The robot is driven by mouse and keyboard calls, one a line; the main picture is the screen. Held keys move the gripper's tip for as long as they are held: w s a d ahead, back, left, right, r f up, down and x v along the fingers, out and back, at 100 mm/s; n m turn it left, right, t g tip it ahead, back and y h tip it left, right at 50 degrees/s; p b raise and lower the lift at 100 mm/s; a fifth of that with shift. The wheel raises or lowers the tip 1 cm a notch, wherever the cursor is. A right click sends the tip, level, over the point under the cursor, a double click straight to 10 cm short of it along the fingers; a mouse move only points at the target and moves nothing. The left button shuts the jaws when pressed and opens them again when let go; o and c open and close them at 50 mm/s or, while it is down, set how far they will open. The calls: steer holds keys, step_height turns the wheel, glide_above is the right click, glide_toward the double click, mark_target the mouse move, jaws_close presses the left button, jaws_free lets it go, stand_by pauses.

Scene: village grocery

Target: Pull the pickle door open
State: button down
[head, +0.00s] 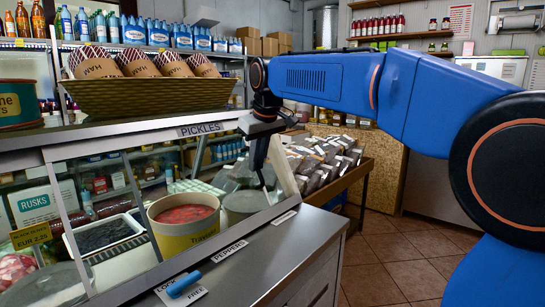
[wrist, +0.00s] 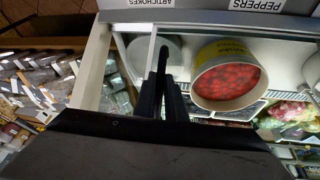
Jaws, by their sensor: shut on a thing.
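The pickle door appears as a framed glass pane in the slanted front of the deli case, under the PICKLES label (head: 200,129). My gripper (head: 265,180) is at the right end of this front, with its fingers pointing down at the slim upright door frame. In the wrist view my gripper (wrist: 161,82) has its dark fingers close together, shut at the light door frame (wrist: 152,48). The exact grip point is hidden by the fingers. Behind the glass are a yellow tub of red peppers (head: 185,228) and a grey-lidded tub (head: 245,207).
A blue lever (head: 184,284) sits by the LOCK and FREE labels on the steel counter (head: 270,255). A wicker basket (head: 160,96) of wrapped goods stands on the case top. A bin of packets (head: 325,160) is to the right. The tiled floor (head: 400,260) beyond is clear.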

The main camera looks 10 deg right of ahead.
steer(key=s+a, duration=0.7)
steer(key=a, duration=0.3)
steer(key=s+a, duration=0.8)
steer(key=a, duration=0.2)
steer(key=shift+a, duration=0.35)
steer(key=c, duration=1.8)
jaws_free()
steer(key=shift+r, duration=0.15)
steer(key=v, duration=1.7)
steer(key=shift+s, duration=0.15)
steer(key=shift+d, duration=0.15)
